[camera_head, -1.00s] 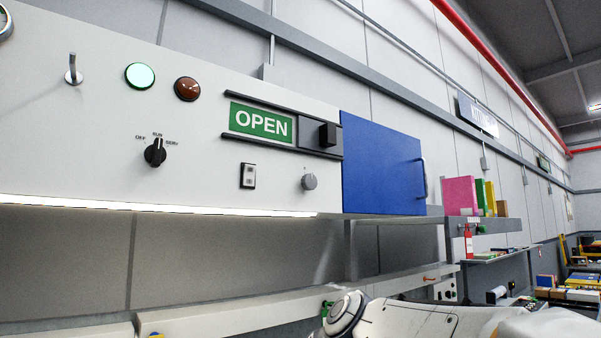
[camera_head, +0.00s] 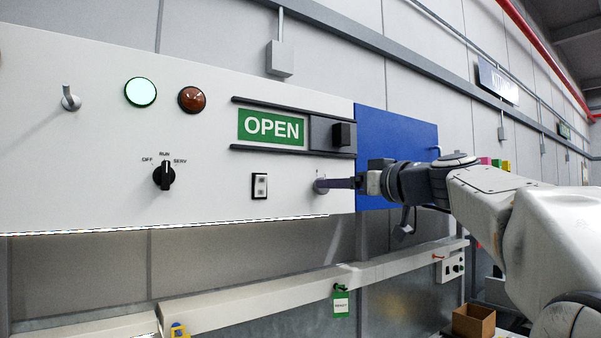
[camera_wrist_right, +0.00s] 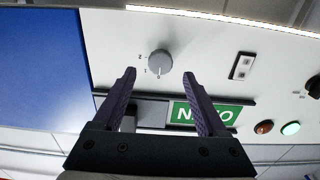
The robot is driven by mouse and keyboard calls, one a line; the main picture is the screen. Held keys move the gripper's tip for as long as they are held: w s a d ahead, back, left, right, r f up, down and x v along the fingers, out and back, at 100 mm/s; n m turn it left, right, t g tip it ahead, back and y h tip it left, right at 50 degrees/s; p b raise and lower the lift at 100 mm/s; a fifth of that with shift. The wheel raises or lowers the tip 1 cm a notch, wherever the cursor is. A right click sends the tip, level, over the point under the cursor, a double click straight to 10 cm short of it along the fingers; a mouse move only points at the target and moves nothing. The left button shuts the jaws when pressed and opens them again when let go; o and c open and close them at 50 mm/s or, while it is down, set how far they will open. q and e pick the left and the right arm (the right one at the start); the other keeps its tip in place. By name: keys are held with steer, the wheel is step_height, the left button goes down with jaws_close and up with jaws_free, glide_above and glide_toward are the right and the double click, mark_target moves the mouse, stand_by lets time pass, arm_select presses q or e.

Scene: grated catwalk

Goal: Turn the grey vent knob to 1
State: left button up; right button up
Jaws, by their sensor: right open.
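The grey vent knob (camera_wrist_right: 160,62) is round and sits on the white panel. In the wrist view, which looks upside down, it lies just beyond and between my right gripper's (camera_wrist_right: 160,77) two dark fingertips. Small marks stand beside the knob; they are too small to read surely, and so is its setting. In the head view the knob (camera_head: 319,186) is partly hidden by the fingers of my right gripper (camera_head: 329,183), which reach in from the right. The right gripper is open, with nothing held; I cannot tell any contact. My left gripper is out of view.
A black selector (camera_head: 164,176), a rocker switch (camera_head: 260,186) and a green OPEN sign with slider (camera_head: 271,127) share the panel. A blue door (camera_head: 397,140) is behind my right arm. A hook (camera_head: 70,98) sticks out at left. A ledge (camera_head: 230,311) runs below.

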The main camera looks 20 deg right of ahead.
arm_select(q)
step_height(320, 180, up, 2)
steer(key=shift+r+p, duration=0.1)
steer(key=shift+p, duration=0.55)
arm_select(e)
steer(key=x, duration=0.3)
steer(key=shift+w+a, duration=0.1)
steer(key=shift+w, duration=0.15)
jaws_close()
